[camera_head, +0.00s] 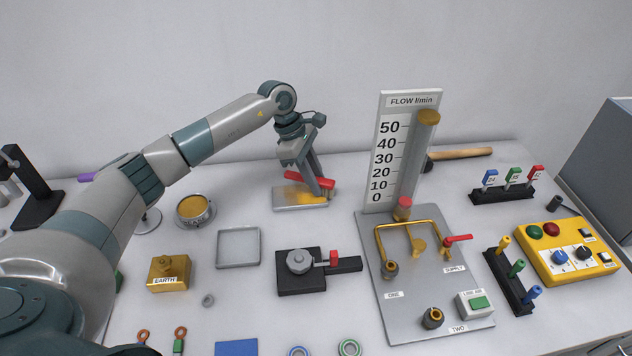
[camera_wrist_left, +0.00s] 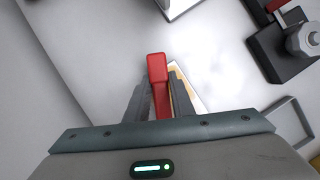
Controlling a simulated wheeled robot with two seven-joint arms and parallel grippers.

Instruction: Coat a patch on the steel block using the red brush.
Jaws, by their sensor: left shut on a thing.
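My left gripper (camera_head: 320,187) is shut on the red brush (camera_head: 317,181), over the steel block (camera_head: 288,207). An amber patch (camera_head: 296,193) shows on the block's top, under and beside the brush. The gripper hides part of the brush, and I cannot tell whether its bristles touch the block. In the left wrist view the red handle (camera_wrist_left: 157,72) stands between the two fingers, with an edge of the block behind them. My right gripper is not in view.
A round dish of amber liquid (camera_head: 193,208) stands left of the block. An empty grey tray (camera_head: 238,247) and a black clamp fixture (camera_head: 300,285) lie in front. The flow meter panel (camera_head: 402,150) rises to the right. A wooden handle (camera_head: 462,153) lies behind it.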

